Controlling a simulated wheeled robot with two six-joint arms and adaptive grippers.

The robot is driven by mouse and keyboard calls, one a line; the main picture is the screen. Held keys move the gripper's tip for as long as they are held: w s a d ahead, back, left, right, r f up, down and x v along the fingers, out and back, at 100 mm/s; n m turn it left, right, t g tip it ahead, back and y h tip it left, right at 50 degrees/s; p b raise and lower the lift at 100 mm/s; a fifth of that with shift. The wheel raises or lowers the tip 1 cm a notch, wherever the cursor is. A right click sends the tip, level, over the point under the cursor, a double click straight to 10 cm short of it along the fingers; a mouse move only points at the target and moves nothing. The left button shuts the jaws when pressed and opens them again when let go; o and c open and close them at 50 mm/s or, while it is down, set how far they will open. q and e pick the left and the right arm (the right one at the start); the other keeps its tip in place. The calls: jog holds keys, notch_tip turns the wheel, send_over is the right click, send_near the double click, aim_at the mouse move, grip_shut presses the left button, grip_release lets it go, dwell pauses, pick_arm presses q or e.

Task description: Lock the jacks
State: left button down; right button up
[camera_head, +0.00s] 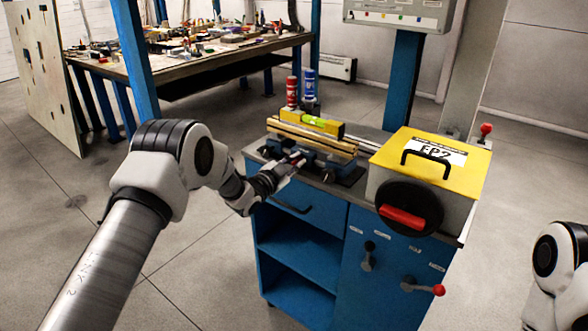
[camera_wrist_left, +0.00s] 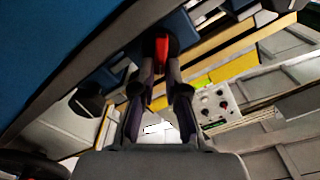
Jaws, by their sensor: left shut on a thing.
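My left gripper (camera_head: 285,168) reaches in from the left to the front of the blue cabinet's top, below a brass-coloured rail (camera_head: 313,138). In the left wrist view the fingers (camera_wrist_left: 161,72) are closed around a small red piece (camera_wrist_left: 162,48), which looks like a lever or knob end. The rail rests on dark blue supports, which look like the jacks (camera_head: 345,170); the gripper partly hides the left one. A yellow spirit level (camera_head: 312,123) lies on the rail. My right gripper is out of view; only part of that arm shows at the right edge.
A yellow-topped box marked EP2 (camera_head: 465,160), with a black wheel and red handle (camera_head: 403,216), stands right of the rail. Two levers (camera_head: 368,257) (camera_head: 424,287) are on the cabinet front. Red (camera_head: 292,92) and blue (camera_head: 309,84) bottle-like items stand behind the rail.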

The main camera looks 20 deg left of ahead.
pick_arm(q)
jog(key=shift+s+d+f+m+b, duration=0.1)
jog(key=shift+f+m+b, duration=0.15)
jog(key=shift+m+b, duration=1.45)
jog(key=shift+d+f+m+b, duration=0.1)
jog(key=shift+f+m+b, duration=0.15)
jog(key=shift+m+b, duration=1.4)
jog(key=shift+s+d+f+m+b, duration=0.1)
jog(key=shift+f+m+b, duration=0.15)
jog(key=shift+m+b, duration=1.45)
jog(key=shift+m, duration=0.25)
jog(key=c, duration=1.2)
grip_release()
